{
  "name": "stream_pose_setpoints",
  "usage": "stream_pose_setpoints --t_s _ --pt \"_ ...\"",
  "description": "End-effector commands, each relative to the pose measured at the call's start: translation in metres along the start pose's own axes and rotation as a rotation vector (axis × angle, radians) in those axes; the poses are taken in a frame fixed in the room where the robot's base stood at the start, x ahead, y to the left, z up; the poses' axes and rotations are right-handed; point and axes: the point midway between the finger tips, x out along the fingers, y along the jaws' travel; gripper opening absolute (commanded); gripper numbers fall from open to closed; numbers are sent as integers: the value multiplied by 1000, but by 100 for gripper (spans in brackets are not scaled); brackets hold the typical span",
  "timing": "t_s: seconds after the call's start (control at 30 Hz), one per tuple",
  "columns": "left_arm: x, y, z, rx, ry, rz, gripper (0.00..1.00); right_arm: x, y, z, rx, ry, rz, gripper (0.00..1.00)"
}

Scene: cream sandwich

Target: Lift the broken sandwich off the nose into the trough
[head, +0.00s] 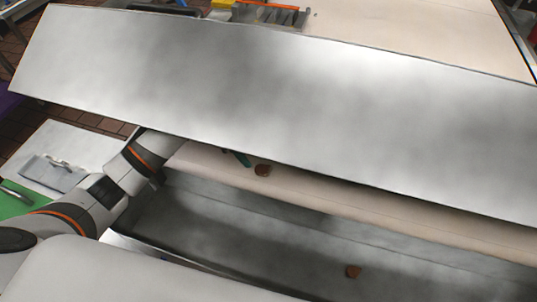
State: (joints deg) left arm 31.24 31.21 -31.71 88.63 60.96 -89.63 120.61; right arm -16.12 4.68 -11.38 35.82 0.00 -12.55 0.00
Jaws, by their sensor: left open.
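A small brown sandwich piece (262,170) lies on the cream belt nose (350,200), just under the lower edge of a metal cover. Another brown piece (353,271) lies on the floor of the grey metal trough (210,215) below the nose. My left arm reaches in from the left and passes under the cover. Only a dark fingertip part of my left gripper (242,158) shows, just left of the piece on the nose, open; the rest is hidden by the cover. I cannot tell if it touches the piece. My right gripper is out of view.
The wide metal cover (270,95) hangs over the nose and hides much of the belt. More cream belt (430,30) shows behind it, with an orange-topped part (268,14). A pale table with a grey tray (50,172) and a green board (15,200) stands left.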

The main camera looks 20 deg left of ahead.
Motion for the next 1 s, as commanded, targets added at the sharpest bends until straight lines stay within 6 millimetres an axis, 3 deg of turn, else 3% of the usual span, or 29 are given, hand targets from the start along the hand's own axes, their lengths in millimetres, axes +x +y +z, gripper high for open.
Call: stream_pose_setpoints --t_s 0.17,0.47,0.63,0.9,1.0 --pt "13 0 0 -7 1 4 57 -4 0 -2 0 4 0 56" --pt "50 -2 -7 -5 0 5 57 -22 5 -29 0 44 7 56" --pt "71 -2 -6 -4 -1 2 57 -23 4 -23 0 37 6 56" --pt "75 -2 -5 -4 -1 0 57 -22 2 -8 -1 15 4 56" --pt "75 -2 -5 -4 -1 1 41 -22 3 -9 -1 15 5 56"
